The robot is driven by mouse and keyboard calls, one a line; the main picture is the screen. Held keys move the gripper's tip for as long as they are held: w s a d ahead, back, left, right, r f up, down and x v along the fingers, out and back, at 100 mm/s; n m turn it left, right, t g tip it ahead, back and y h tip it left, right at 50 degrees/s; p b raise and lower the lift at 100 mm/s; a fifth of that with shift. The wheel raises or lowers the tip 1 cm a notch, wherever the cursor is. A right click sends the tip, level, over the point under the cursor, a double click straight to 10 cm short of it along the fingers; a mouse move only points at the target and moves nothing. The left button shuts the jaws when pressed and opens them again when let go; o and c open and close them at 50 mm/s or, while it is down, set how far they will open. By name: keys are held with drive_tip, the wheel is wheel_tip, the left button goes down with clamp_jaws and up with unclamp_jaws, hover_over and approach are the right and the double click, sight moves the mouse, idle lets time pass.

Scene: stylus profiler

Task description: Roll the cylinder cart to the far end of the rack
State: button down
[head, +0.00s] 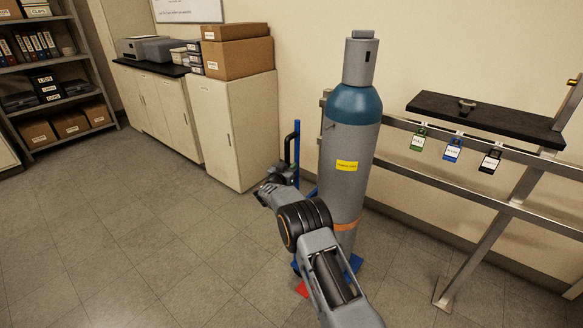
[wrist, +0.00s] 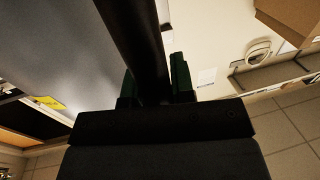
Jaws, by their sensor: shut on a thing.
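The cylinder cart (head: 297,150) has a blue frame, a black handle and a blue foot low down. It carries a tall grey gas cylinder (head: 345,185) with a blue shoulder, a grey cap and a yellow label, standing upright. My gripper (head: 280,176) is at the cart's handle, left of the cylinder. In the wrist view its green fingers are shut around the black handle bar (wrist: 143,45), with the grey cylinder close on the left. The metal rack (head: 470,190) runs along the wall to the right of the cylinder. My arm hides much of the cart's lower part.
A black shelf (head: 485,118) with green, blue and black tags hanging below tops the rack. A red patch (head: 302,289) shows on the floor by the cart. Cream cabinets (head: 235,130) stand behind left. The tiled floor at left is clear.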

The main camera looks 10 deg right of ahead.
drive_tip(key=shift+a+r, duration=0.1)
drive_tip(key=shift+a, duration=0.1)
drive_tip(key=c, duration=1)
unclamp_jaws()
drive_tip(key=shift+w+a, duration=0.15)
drive_tip(key=shift+o, duration=0.2)
drive_tip(key=p+v, duration=0.1)
drive_tip(key=v, duration=1.2)
drive_tip(key=shift+s, duration=0.35)
drive_tip(key=shift+a, duration=0.15)
